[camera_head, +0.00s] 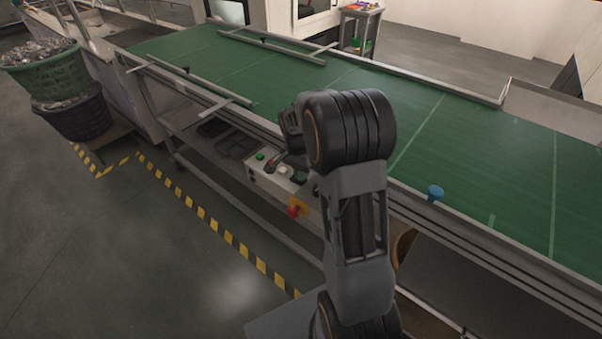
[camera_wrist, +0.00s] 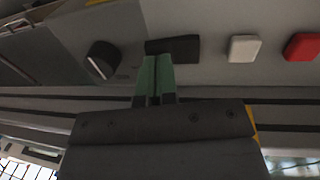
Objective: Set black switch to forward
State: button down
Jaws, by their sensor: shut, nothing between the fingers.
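The black switch (camera_wrist: 101,60) is a round knob on the grey control panel, at the upper left of the wrist view, with a pale mark along its edge. I cannot tell which position it is set to. My gripper (camera_wrist: 153,62) is shut and empty, its green fingers side by side. The fingertips appear to the right of the switch and apart from it in the picture, just below a black rectangular button (camera_wrist: 172,46). I cannot tell whether they touch that button. In the head view my arm partly covers the control box (camera_head: 265,181).
A white button (camera_wrist: 244,47) and a red button (camera_wrist: 301,47) lie further right on the panel. The box's front has a red knob on a yellow plate (camera_head: 299,205). The green conveyor (camera_head: 460,150) runs behind, with a blue object (camera_head: 435,192) on its near edge.

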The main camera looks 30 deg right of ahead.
jog(key=shift+s+f+b, duration=0.1)
jog(key=shift+f+b, duration=0.25)
jog(key=shift+b, duration=0.25)
jog(key=shift+t, duration=0.3)
jog(key=shift+s+r, duration=0.1)
jog(key=shift+w+a+r+p, duration=0.1)
jog(key=shift+w+a+p, duration=0.25)
jog(key=shift+w, duration=0.45)
jog(key=shift+r, duration=0.1)
